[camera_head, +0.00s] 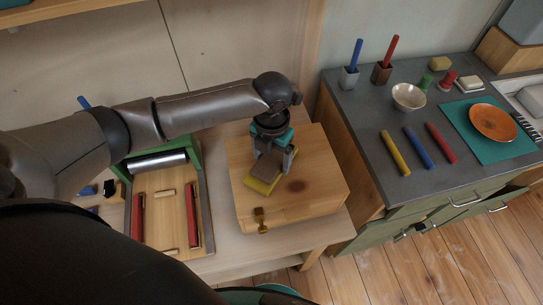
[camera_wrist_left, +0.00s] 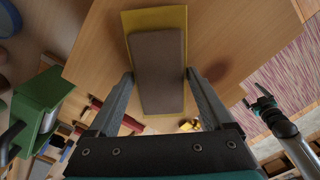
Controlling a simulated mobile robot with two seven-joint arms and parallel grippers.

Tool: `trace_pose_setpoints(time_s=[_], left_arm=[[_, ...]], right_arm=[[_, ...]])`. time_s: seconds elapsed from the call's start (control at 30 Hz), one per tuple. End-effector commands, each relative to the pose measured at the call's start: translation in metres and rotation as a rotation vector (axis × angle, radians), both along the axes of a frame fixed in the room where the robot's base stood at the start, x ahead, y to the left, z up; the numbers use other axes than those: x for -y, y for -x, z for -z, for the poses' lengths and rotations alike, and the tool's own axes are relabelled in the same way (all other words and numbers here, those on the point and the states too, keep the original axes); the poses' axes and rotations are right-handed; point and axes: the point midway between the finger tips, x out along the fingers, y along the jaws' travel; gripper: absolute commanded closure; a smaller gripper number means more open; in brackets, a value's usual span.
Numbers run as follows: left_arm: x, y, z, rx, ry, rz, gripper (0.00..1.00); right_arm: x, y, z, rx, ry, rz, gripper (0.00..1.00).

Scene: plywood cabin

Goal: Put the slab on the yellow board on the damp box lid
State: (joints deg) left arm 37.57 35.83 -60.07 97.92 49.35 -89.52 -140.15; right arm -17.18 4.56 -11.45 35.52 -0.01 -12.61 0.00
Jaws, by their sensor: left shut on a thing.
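The damp box is a pale wooden box whose lid (camera_head: 320,160) has a dark round stain and a brass clasp (camera_head: 260,220) in front. The yellow board (camera_head: 258,186) lies on the lid and also shows in the left wrist view (camera_wrist_left: 155,20). The brown-grey slab (camera_wrist_left: 158,70) is over the board, roughly lined up with it. Whether it touches the board is unclear. My left gripper (camera_head: 270,160) is shut on the slab, one finger on each long side. My right gripper (camera_wrist_left: 262,105) shows only in the left wrist view, off to the side, open and empty.
The grey counter (camera_head: 370,160) at right holds yellow, blue and red sticks (camera_head: 418,147), a bowl (camera_head: 408,97) and an orange plate (camera_head: 492,122).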

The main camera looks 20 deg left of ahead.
Motion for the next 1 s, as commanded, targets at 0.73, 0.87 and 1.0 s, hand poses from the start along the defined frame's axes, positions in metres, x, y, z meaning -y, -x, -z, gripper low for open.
trace_pose_setpoints(time_s=[0.73, 0.87, 1.0], left_arm=[[0.000, -0.001, -0.030, 0.005, 0.001, 0.001, 0.00], [0.000, -0.002, -0.060, 0.006, 0.000, 0.001, 0.00], [0.000, -0.001, -0.089, 0.004, 0.001, 0.001, 0.00]], right_arm=[[0.000, 0.000, -0.003, 0.000, 0.000, 0.000, 0.04], [0.000, 0.000, -0.005, 0.000, 0.000, 0.000, 0.04], [0.000, 0.000, -0.007, 0.000, 0.000, 0.000, 0.04]])
